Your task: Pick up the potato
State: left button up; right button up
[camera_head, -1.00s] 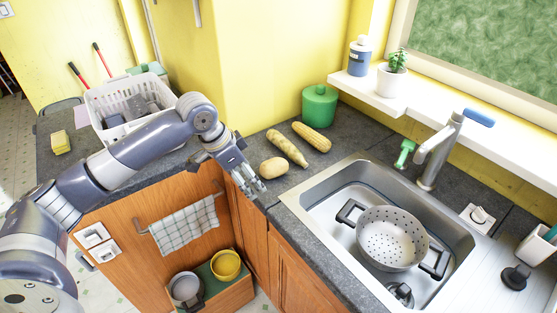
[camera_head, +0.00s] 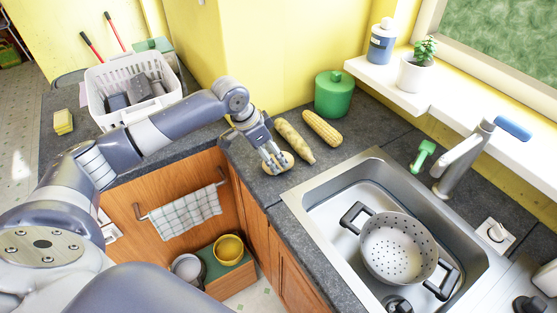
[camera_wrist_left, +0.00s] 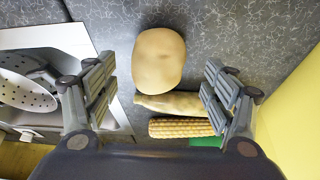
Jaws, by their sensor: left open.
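The potato (camera_wrist_left: 159,60) is a smooth, pale tan oval lying on the dark counter. In the left wrist view it sits between and beyond the spread fingers of my left gripper (camera_wrist_left: 160,88), which is open and empty. In the head view the left gripper (camera_head: 274,160) is over the potato (camera_head: 287,162) and partly hides it. Whether the fingers touch the potato cannot be told. My right gripper is in neither view.
A knobbly tan root (camera_head: 294,141) and a corn cob (camera_head: 322,128) lie close behind the potato. A green canister (camera_head: 334,94) stands by the wall. The sink (camera_head: 316,200) with a colander (camera_head: 398,248) is to the right. A white basket (camera_head: 112,77) stands at left.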

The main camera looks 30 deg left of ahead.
aim_at(276, 160)
pick_arm(q)
jog(key=x, duration=0.3)
jog(key=shift+d+f+p, duration=0.1)
jog(key=shift+d+p, duration=0.15)
jog(key=shift+p, duration=0.15)
jog(key=shift+w+f, duration=0.1)
jog(key=shift+f, duration=0.05)
jog(key=c, duration=1.2)
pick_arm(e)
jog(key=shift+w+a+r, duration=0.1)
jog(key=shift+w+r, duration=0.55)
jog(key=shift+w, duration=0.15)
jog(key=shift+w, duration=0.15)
